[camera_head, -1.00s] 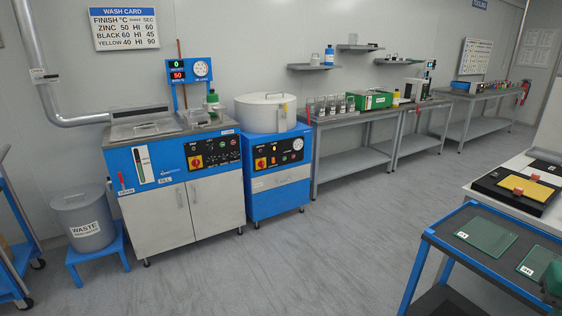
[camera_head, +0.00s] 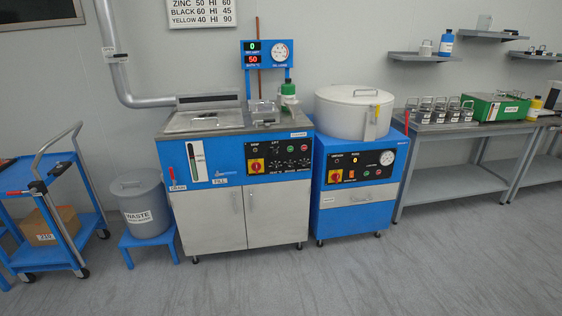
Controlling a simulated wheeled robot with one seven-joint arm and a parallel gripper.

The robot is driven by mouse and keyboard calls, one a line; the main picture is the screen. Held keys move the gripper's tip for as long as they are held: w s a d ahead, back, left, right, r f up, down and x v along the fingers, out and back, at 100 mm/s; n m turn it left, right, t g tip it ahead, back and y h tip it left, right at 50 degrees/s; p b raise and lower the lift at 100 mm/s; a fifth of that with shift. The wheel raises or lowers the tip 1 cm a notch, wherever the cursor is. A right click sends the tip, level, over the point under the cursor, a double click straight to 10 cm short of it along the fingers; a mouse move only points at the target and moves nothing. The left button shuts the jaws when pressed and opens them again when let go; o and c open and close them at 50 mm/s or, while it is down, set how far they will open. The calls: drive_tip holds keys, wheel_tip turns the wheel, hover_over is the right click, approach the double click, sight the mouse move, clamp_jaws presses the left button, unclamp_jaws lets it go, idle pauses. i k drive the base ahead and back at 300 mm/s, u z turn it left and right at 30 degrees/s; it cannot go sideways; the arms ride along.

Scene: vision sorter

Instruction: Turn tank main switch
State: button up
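The wash tank (camera_head: 218,205) is a blue and grey cabinet at the centre, with a lidded basin on top. The knob's exact angle is too small to tell. The display above the tank (camera_head: 252,52) shows a green 0 and a red 50. My gripper is not in view.
A grey waste bin (camera_head: 142,204) on a blue stand is left of the tank. A blue trolley (camera_head: 45,215) with a box stands farther left. A grey workbench (camera_head: 440,150) is at right. The floor (camera_head: 270,280) in front of the tank is clear.

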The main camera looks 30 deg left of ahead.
sight(255, 166)
drive_tip(key=u, duration=1.3)
drive_tip(key=i, duration=2.25)
drive_tip(key=z, duration=1.15)
